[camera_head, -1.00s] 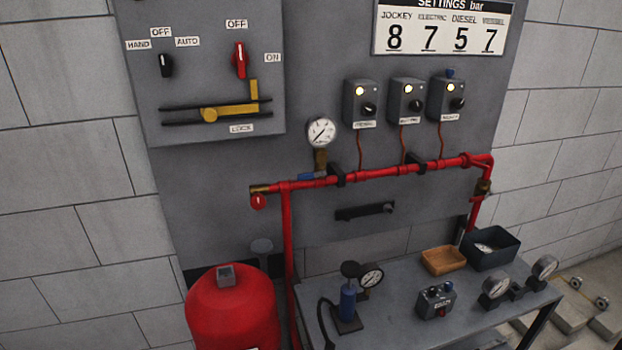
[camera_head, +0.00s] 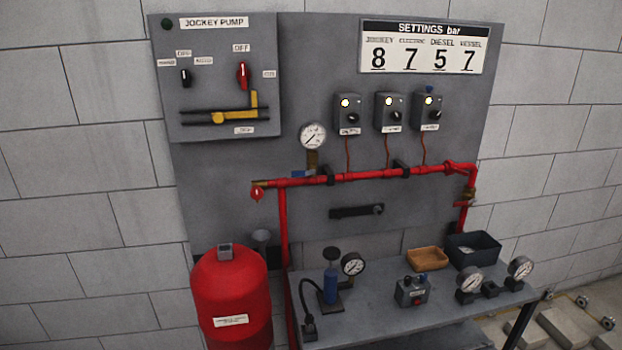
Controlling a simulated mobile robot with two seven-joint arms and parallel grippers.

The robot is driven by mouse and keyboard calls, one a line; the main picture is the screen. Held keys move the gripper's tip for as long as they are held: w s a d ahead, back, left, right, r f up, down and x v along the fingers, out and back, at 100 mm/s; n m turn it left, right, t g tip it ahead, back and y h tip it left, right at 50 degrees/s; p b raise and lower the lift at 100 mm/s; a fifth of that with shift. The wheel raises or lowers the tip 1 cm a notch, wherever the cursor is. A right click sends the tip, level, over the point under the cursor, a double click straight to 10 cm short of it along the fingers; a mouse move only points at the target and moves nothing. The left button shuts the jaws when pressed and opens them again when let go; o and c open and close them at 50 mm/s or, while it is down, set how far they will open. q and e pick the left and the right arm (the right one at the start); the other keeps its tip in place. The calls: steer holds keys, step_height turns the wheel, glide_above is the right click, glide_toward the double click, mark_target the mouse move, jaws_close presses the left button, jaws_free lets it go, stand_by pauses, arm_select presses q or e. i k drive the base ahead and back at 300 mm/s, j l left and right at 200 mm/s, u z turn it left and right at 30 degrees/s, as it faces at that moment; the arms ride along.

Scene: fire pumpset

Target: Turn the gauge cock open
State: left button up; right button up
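The pressure gauge (camera_head: 312,136) with a white dial stands on a brass stem (camera_head: 312,159) above the red pipe (camera_head: 350,177). A blue lever (camera_head: 301,174), which looks like the gauge cock's handle, lies level at the foot of the stem and points left along the pipe. The cock's body is too small to make out clearly. Neither of my grippers shows in the head view.
A bench (camera_head: 385,318) below the panel holds a blue hand pump (camera_head: 331,287), a small grey switch box (camera_head: 412,291), loose gauges (camera_head: 469,280), a wooden tray (camera_head: 427,258) and a dark bin (camera_head: 473,248). A red tank (camera_head: 231,291) stands left. A grey control box (camera_head: 215,78) hangs upper left.

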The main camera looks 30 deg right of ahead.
mark_target(301, 173)
steer(key=k+z, duration=0.1)
steer(key=z, duration=1.1)
steer(key=j+z, duration=0.1)
steer(key=z, duration=0.3)
steer(key=j+z, duration=0.1)
steer(key=z, duration=0.25)
steer(key=j+z, duration=0.1)
steer(key=z, duration=0.3)
steer(key=k+j, duration=0.1)
steer(key=j, duration=0.5)
steer(key=k+j, duration=0.1)
steer(key=j, duration=1.05)
steer(key=k, duration=0.05)
